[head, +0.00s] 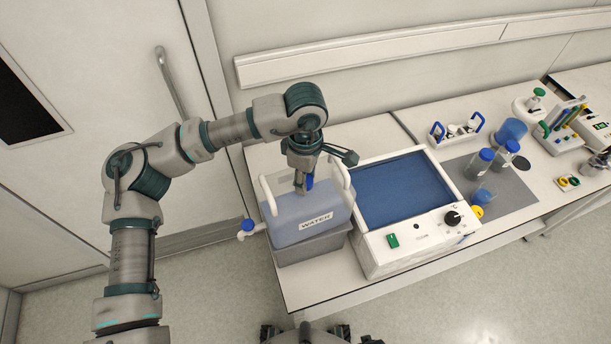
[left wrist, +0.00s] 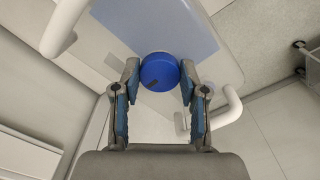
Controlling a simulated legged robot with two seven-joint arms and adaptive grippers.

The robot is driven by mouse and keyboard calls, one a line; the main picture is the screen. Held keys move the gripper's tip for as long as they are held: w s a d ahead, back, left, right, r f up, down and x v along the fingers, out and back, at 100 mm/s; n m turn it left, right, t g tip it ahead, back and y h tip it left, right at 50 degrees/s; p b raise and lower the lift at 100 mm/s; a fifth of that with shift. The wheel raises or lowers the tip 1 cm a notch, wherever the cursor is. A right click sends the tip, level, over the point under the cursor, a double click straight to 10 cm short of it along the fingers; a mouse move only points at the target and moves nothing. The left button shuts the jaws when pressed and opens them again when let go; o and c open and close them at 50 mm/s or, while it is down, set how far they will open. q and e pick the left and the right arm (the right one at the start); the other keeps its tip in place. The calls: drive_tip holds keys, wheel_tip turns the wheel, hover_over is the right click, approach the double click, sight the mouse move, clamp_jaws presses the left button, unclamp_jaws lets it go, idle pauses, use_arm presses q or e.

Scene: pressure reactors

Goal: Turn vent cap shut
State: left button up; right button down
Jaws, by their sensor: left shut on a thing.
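The blue vent cap (left wrist: 160,72) is on top of the water container, between my left gripper's fingertips in the left wrist view. A small part of it shows in the head view (head: 309,182). A dark mark shows on its face. My left gripper (head: 304,184) reaches down from above and is shut on the cap, with one finger on each side (left wrist: 160,85). The translucent bluish water container (head: 285,232), labelled WATER, stands on a grey block. It has white handles and a blue-capped spigot (head: 248,226) at its left. My right gripper is not in view.
A water bath (head: 380,245) with a blue interior, a knob and a green switch stands close on the container's right. Farther right are blue-capped bottles (head: 479,163), a small rack (head: 455,130) and other equipment. A door with a handle (head: 172,80) is behind my left arm.

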use_arm(q)
drive_tip(key=o, duration=1.1)
drive_tip(key=shift+o, duration=0.2)
wheel_tip(320, 180, up, 12)
drive_tip(key=shift+f, duration=0.15)
